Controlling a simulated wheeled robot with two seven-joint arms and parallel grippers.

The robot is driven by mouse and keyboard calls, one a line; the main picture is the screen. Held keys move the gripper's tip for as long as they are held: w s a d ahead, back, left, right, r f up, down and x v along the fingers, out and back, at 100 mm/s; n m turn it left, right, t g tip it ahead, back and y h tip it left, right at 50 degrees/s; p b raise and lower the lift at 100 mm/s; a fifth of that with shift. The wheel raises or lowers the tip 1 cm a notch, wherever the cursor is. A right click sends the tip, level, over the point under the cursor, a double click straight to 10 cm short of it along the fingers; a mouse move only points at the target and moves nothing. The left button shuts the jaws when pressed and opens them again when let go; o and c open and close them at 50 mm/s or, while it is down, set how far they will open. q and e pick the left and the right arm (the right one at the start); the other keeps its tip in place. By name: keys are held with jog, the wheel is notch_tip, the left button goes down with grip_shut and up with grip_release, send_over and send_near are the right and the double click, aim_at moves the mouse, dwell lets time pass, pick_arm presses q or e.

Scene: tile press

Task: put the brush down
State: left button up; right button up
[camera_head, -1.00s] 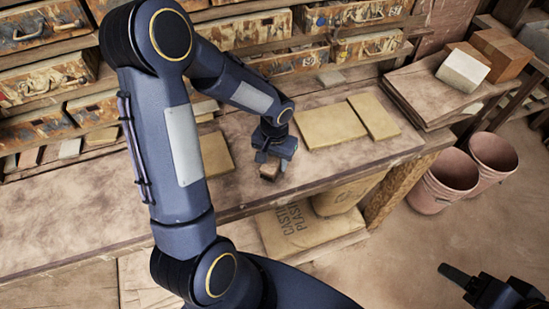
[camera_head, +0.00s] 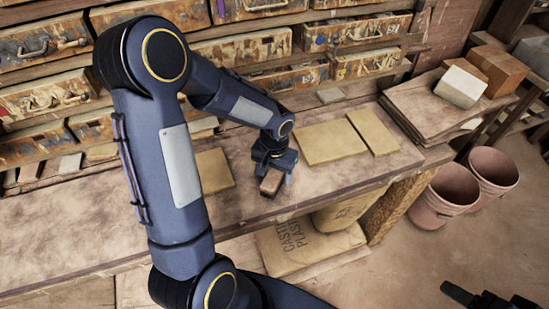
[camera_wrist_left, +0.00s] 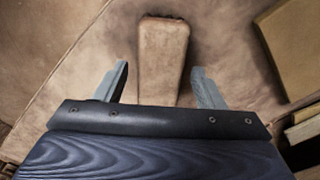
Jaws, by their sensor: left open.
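The brush (camera_head: 271,183) shows as a small brown block at my left gripper (camera_head: 274,174), over the dusty workbench near its front edge. In the left wrist view the brush (camera_wrist_left: 163,60) lies between the two grey fingers of my left gripper (camera_wrist_left: 160,85), with a gap on each side. The gripper is open. The brush appears to lie on the bench top, and its near end is hidden by the gripper body. At the bottom right of the head view is a dark part of my right arm; its fingertips cannot be made out clearly.
Flat yellowish tiles (camera_head: 330,142) lie on the workbench (camera_head: 110,215) right of my left gripper, and another tile (camera_head: 213,170) lies to its left. Drawers (camera_head: 240,48) line the back. Two pink buckets (camera_head: 450,190) stand on the floor at right. The bench's left front is clear.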

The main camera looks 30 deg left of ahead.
aim_at(275, 174)
pick_arm(q)
notch_tip(275, 174, up, 10)
jog(key=r, duration=0.1)
jog(key=s+d+r+t+h, duration=0.2)
jog(key=s, duration=0.6)
jog(key=s+d+r+t+h, duration=0.1)
jog(key=s+d+r+t, duration=0.1)
jog(key=s, duration=0.7)
jog(key=shift+r+n+t+h, duration=0.4)
jog(key=shift+r+t, duration=0.1)
jog(key=shift+t, duration=0.3)
jog(key=shift+d, duration=0.1)
